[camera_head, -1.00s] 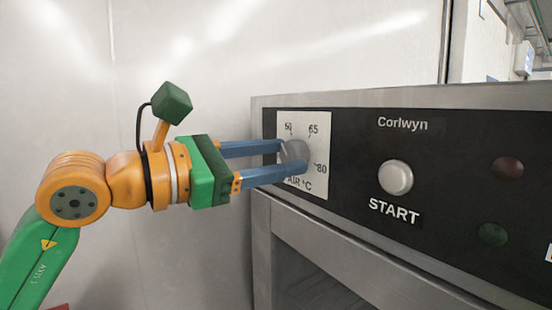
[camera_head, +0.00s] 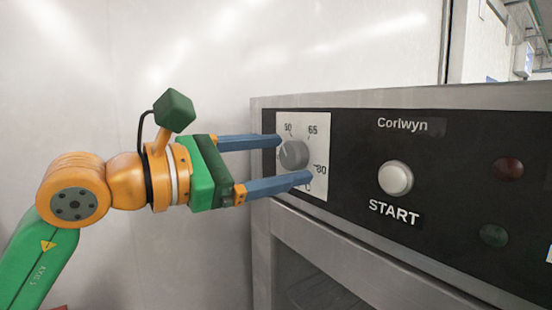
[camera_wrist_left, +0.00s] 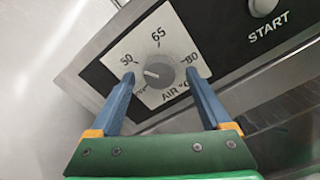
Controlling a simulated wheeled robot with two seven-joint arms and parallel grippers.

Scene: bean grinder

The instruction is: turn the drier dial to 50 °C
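The grey round drier dial (camera_head: 294,155) sits on a white scale plate (camera_head: 318,147) marked 50, 65 and 80 at the left end of the drier's black panel. In the left wrist view, the dial (camera_wrist_left: 160,77) shows a pale pointer line toward the left, roughly on the side of the 50 mark. I cannot tell whether it lines up exactly with 50. My left gripper (camera_head: 294,159) is open, with one blue finger on each side of the dial. In the left wrist view, gaps show between the dial and both fingertips (camera_wrist_left: 159,75). My right gripper is out of view.
On the panel to the right are a round START button (camera_head: 396,179), a dark red lamp (camera_head: 508,169) and a green lamp (camera_head: 493,235). The drier's metal door frame (camera_head: 330,255) lies below. The space left of the drier is open before a pale wall.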

